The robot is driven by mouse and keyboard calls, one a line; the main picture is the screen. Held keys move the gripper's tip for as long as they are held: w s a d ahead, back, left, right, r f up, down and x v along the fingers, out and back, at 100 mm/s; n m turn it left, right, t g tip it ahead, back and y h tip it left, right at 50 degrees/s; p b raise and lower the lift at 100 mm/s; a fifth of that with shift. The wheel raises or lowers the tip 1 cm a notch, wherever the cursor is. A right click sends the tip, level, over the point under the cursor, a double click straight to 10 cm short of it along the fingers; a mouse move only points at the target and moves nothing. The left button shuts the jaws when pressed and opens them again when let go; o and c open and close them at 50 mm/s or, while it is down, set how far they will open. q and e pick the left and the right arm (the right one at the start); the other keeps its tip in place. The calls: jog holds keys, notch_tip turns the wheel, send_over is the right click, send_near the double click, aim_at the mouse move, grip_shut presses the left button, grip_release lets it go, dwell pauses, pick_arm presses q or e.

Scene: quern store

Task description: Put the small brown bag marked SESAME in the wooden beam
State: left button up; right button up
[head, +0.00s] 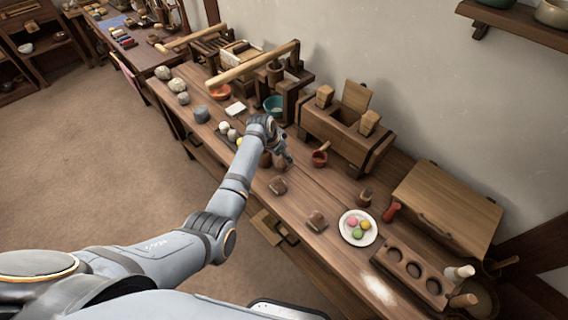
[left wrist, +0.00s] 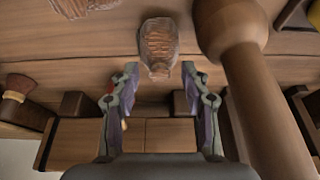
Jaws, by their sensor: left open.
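Two small brown bags lie on the long bench in the head view, one (head: 278,186) just in front of my left gripper and another (head: 316,221) farther right. Their markings are too small to read. My left gripper (head: 284,158) is over the bench, open and empty. In the left wrist view the nearer bag (left wrist: 158,38) lies beyond the open fingertips (left wrist: 158,78), roughly centred between them and not held. The other bag (left wrist: 82,7) is cut by the top edge. A heavy wooden block with a trough (head: 340,132), possibly the beam, stands against the wall. My right gripper is out of view.
A lever press (head: 285,85) stands behind.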

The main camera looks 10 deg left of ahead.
pick_arm(q)
grip_shut()
jog(key=shift+r, duration=0.1)
dwell(0.5)
